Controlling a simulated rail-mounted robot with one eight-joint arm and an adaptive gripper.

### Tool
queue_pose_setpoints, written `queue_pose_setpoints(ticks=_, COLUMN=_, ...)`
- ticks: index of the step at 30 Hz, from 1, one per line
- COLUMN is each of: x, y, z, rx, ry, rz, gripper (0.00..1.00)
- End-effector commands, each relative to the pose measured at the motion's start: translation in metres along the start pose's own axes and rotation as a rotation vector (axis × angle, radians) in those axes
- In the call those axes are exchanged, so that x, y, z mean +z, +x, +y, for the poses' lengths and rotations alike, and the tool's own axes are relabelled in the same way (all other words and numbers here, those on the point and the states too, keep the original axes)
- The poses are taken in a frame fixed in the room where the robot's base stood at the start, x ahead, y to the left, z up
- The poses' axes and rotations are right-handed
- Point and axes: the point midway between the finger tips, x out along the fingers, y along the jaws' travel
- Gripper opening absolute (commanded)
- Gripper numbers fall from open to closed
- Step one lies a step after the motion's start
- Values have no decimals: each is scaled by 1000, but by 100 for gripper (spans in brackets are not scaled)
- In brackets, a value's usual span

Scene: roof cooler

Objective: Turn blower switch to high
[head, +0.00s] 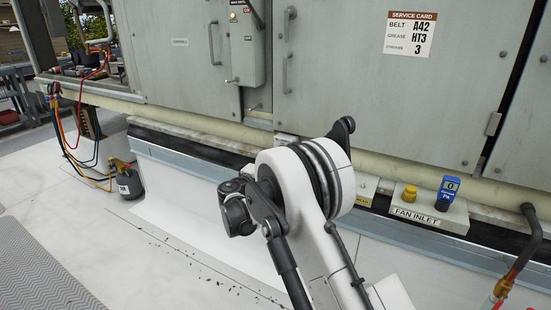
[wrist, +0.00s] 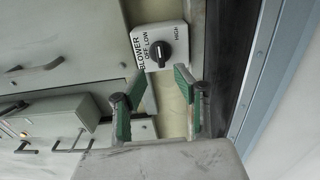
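The blower switch (wrist: 153,49) is a black knob on a light box (wrist: 176,30) marked BLOWER, OFF, LOW and HIGH in the wrist view. I cannot tell for sure which mark the knob points to. My gripper (wrist: 160,80) has green-padded fingers spread apart, with nothing between them. Its fingertips are just below the knob in the picture, on either side of it, and seem apart from it. In the head view my arm hides the gripper and the switch's knob.
Cabinet doors (head: 435,90) with handles stand behind the ledge. A dark bottle (head: 129,183) with hoses stands left. The pale roof between is largely clear.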

Motion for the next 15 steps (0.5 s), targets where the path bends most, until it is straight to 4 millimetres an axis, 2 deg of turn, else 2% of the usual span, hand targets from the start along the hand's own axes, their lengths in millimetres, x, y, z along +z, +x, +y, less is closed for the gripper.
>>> queue_pose_setpoints(ticks=3, x=0, y=-20, z=0, rx=0, ry=0, rz=2, gripper=29)
queue_pose_setpoints(ticks=6, x=-1, y=-31, z=0, rx=0, ry=0, rz=1, gripper=29)
queue_pose_setpoints(ticks=15, x=0, y=-41, z=0, rx=0, ry=0, rz=0, gripper=29)
